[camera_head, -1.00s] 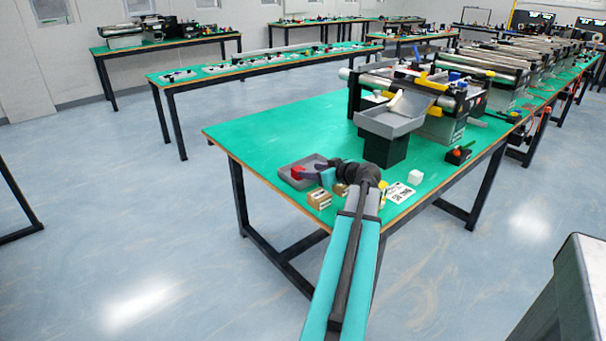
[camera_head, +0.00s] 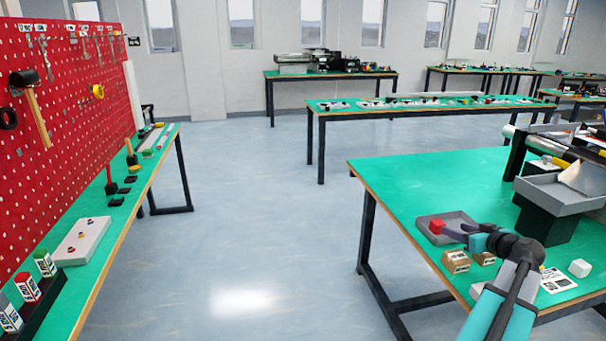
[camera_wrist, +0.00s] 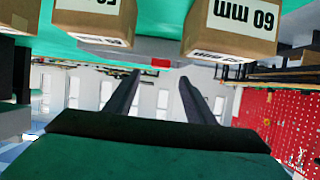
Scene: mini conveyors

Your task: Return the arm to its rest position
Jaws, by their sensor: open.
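My arm (camera_head: 508,292) reaches over the near right green-topped table (camera_head: 395,180). That view appears upside down.
Cardboard boxes (camera_head: 456,262) sit beside the arm; they show large in the wrist view (camera_wrist: 232,28). A white cube (camera_head: 580,268) and grey bin (camera_head: 560,195) stand right. A red pegboard (camera_head: 70,120) is left. The floor between tables is clear.

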